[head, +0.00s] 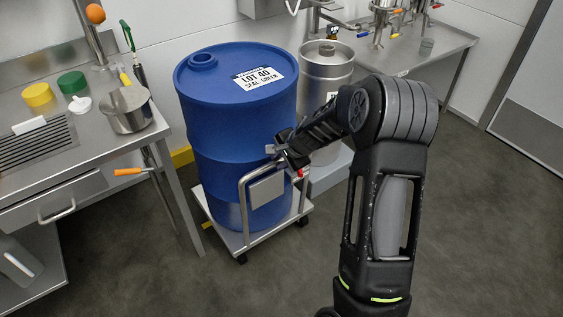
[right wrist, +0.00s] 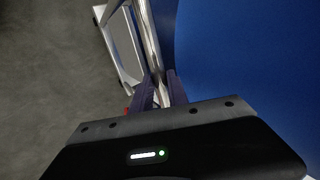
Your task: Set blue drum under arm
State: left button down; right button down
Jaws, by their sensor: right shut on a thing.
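The blue drum (head: 235,125) stands upright on a low wheeled dolly (head: 240,240) with a metal push handle (head: 243,205). Its white label reads LOT 40, with a line like SEAL: GREEN. My right gripper (head: 278,152) is at the upper bar of the handle, close beside the drum. In the right wrist view, the fingers (right wrist: 160,92) are shut around the handle bar (right wrist: 151,45), and the blue drum (right wrist: 245,60) fills the right side. My left gripper is not in view. I cannot tell which fixture is the arm the task names.
A steel table (head: 182,160) stands left of the drum, with a pot (head: 127,110) and yellow and green lids on it. A steel keg (head: 327,75) is just behind to the right. Another steel bench (head: 440,42) is at the back. Open floor (head: 490,220) lies to the right.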

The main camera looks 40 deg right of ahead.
jog(key=shift+s+f, duration=0.1)
jog(key=shift+s, duration=0.1)
jog(key=c, duration=1.7)
grip_release()
jog(key=shift+c, duration=0.2)
jog(key=shift+o, duration=0.9)
jog(key=shift+s, duration=0.2)
jog(key=shift+r, duration=0.3)
jog(key=shift+s+r, duration=0.1)
jog(key=shift+r, duration=0.2)
jog(key=p+v, duration=0.3)
jog(key=v, duration=0.4)
